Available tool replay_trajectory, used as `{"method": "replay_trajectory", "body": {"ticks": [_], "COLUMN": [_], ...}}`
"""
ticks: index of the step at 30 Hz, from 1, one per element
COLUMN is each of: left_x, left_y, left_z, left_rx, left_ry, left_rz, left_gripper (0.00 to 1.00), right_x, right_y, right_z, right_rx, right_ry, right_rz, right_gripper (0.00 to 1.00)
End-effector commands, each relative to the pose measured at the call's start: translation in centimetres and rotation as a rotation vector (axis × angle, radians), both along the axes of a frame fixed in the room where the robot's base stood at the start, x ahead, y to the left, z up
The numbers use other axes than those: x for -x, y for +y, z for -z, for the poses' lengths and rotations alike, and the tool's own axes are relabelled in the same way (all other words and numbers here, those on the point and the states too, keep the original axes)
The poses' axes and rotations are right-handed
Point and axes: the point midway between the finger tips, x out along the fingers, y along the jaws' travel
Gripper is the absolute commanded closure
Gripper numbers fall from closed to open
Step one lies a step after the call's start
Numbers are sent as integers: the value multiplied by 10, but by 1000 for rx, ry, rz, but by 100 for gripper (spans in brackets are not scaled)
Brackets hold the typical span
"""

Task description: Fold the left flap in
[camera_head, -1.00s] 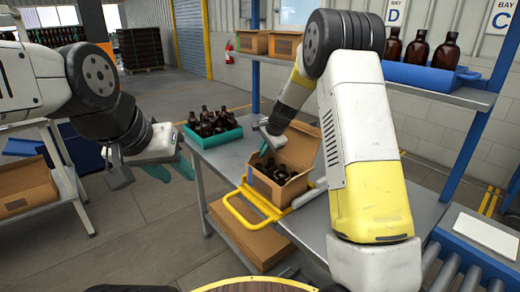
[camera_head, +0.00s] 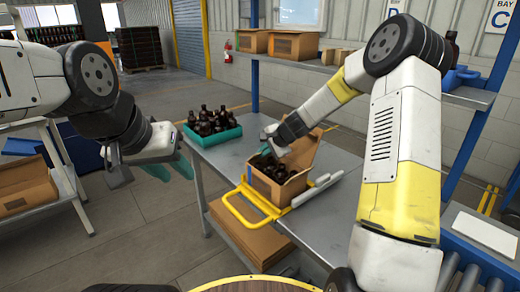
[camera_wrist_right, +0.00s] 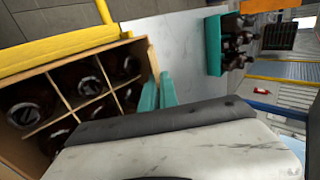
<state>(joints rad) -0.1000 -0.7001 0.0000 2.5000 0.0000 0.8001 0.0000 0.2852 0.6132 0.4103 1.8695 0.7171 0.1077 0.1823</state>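The cardboard box (camera_head: 267,190) stands on the grey table, its top open. In the right wrist view, dividers split it into several cells holding dark amber bottles (camera_wrist_right: 82,80). A tall lid panel (camera_head: 303,152) stands up at its far right. The left flap (camera_wrist_right: 153,62) shows as a thin upright tan edge beside the fingers. My right gripper (camera_wrist_right: 158,92) is at the box's left side, teal fingers close together, next to this flap; contact cannot be told. My left gripper (camera_head: 172,168) hangs open and empty, left of the table.
A yellow frame (camera_head: 240,212) holds the box's front. A teal crate of bottles (camera_head: 222,135) stands on the table, behind and left of the box. A shelf (camera_head: 470,97) runs behind. The table's right part (camera_head: 325,222) is clear.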

Motion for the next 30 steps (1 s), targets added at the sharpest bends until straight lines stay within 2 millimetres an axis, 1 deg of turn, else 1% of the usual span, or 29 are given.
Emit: {"method": "replay_trajectory", "body": {"ticks": [1,15,30], "left_x": [0,0,0], "left_y": [0,0,0], "left_z": [0,0,0], "left_rx": [0,0,0], "left_ry": [0,0,0], "left_rz": [0,0,0], "left_gripper": [64,64,64], "right_x": [1,4,7], "right_y": [-5,-4,-4], "right_z": [3,7,11], "right_rx": [-16,-123,-204], "right_ry": [-11,-160,-276], "right_rz": [8,3,-1], "right_gripper": [100,100,100]}}
